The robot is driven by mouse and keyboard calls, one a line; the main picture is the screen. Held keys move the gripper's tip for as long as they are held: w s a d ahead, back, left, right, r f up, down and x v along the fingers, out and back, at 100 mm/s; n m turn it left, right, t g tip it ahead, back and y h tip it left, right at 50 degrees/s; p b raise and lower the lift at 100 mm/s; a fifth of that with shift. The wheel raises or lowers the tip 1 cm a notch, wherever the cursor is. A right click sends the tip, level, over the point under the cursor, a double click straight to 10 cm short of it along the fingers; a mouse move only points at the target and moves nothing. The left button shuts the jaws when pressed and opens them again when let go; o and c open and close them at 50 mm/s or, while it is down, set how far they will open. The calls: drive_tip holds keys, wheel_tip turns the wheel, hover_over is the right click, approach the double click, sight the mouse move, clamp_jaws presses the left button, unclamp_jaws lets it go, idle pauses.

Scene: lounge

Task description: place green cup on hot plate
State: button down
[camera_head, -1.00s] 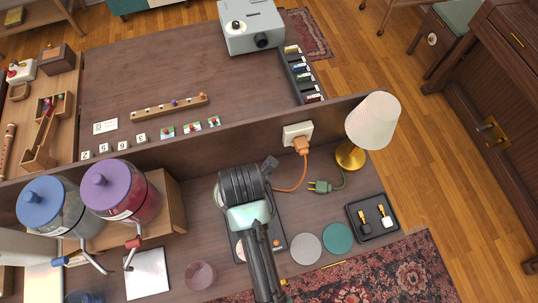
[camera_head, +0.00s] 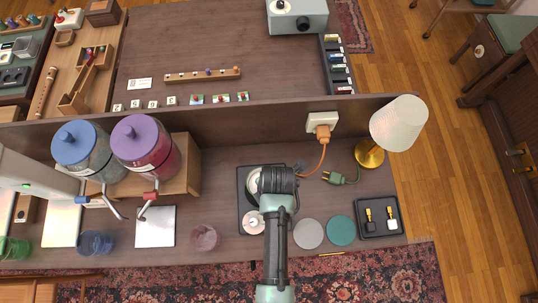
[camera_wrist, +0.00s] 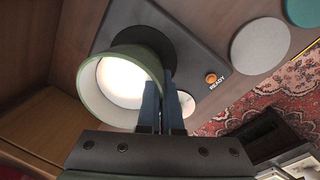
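A green cup (camera_wrist: 88,92) with a pale inside fills the left middle of the wrist view, its mouth towards the camera. In the head view only its pale round mouth (camera_head: 253,181) shows, beside my gripper (camera_head: 276,180). My gripper's dark fingers (camera_wrist: 160,105) are close together at the cup's right rim and appear shut on its wall. The black hot plate (camera_head: 244,205) lies under the cup; its READY label and orange knob (camera_wrist: 211,77) show in the wrist view. I cannot tell whether the cup's base touches the plate. A pale disc (camera_head: 254,222) sits on the plate's near part.
A grey disc (camera_head: 308,233) and a teal disc (camera_head: 342,230) lie right of the plate. A black tray (camera_head: 378,216), a lamp (camera_head: 398,125) and a plugged orange cord (camera_head: 322,150) are farther right. A pink glass (camera_head: 203,238) stands left, beyond it a blue glass (camera_head: 95,243) and green glass (camera_head: 14,249).

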drive_tip(key=shift+f, duration=0.55)
drive_tip(key=shift+f, duration=0.15)
drive_tip(key=c, duration=1.1)
unclamp_jaws()
